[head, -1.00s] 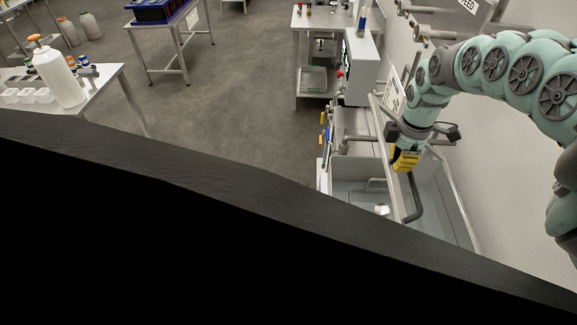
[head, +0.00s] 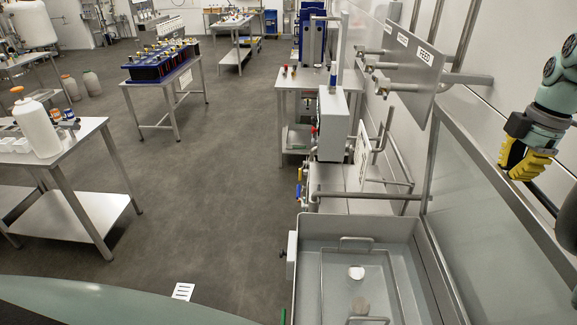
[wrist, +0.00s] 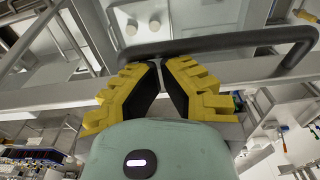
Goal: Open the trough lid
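The trough (head: 297,262) is at the bottom right of the head view, its inside exposed. A large grey panel in a metal frame, which looks like the trough lid (head: 490,175), stands steeply raised along the trough's right side, near the wall. My gripper (head: 512,168) is at the far right, beside the raised panel. In the wrist view, the yellow fingers (wrist: 160,62) converge until their tips nearly meet, with nothing visible between them. A dark grey bar handle (wrist: 225,43) runs just beyond the tips; I cannot tell whether they touch it.
A wire-like frame (head: 357,243) and two pale round spots lie inside the trough. Pipes and a white control box (head: 333,125) stand behind it. A FEED sign panel (head: 410,65) juts from the wall. The floor to the left is open, with steel tables (head: 75,200) beyond.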

